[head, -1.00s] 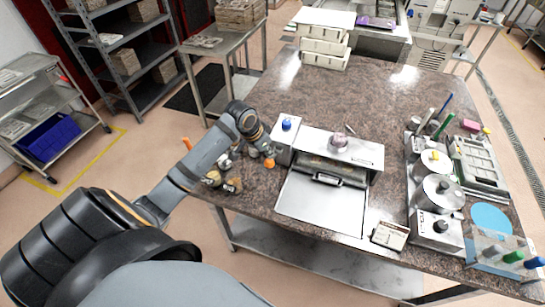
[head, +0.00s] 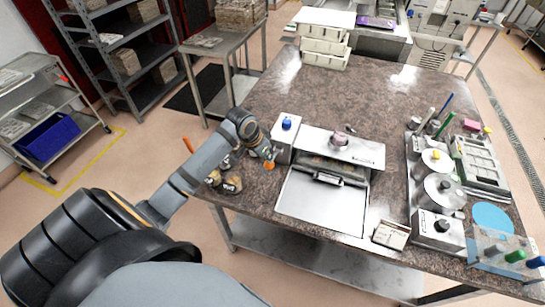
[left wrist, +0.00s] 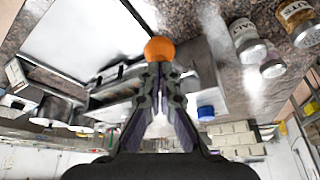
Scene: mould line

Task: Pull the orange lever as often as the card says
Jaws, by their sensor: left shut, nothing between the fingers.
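The orange lever's round knob (head: 269,165) sits at the left side of the metal press (head: 340,147), above the table's front left part. My left gripper (head: 268,154) is just above and behind the knob, shut and empty. In the left wrist view the orange knob (left wrist: 159,48) shows just beyond the closed fingertips (left wrist: 160,72); I cannot tell if they touch. The lever's shaft is mostly hidden. The card (head: 391,235) stands in a small holder at the table's front edge, its writing too small to read. My right gripper is not in view.
Several small jars (head: 232,185) stand by the table's left edge, close under my left arm. A box with a blue button (head: 287,124) adjoins the press. The table's back middle is clear.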

